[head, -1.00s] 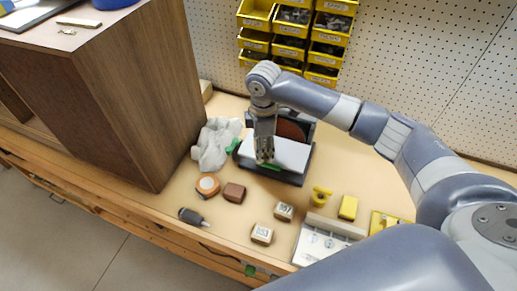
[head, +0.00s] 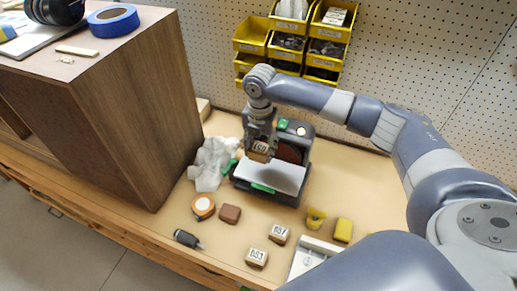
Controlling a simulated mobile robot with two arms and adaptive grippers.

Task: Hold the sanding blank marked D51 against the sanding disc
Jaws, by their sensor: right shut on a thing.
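My right gripper (head: 262,138) is shut on a small wooden sanding blank (head: 259,154). The blank's white label seems to be upside down and may read D51, but it is too small to be sure. The gripper holds the blank over the back of the sander's pale table (head: 270,178), left of the brown sanding disc (head: 291,151). Part of the disc is hidden behind my arm and the housing, and I cannot tell whether the blank touches it. My left gripper is not in view.
Two labelled blanks (head: 257,257) (head: 279,234) lie on the bench in front. A tape measure (head: 203,206), a brown block (head: 230,214), a dark tool (head: 187,239), a crumpled cloth (head: 211,165) and yellow items (head: 343,230) surround the sander. A wooden cabinet (head: 150,110) stands left.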

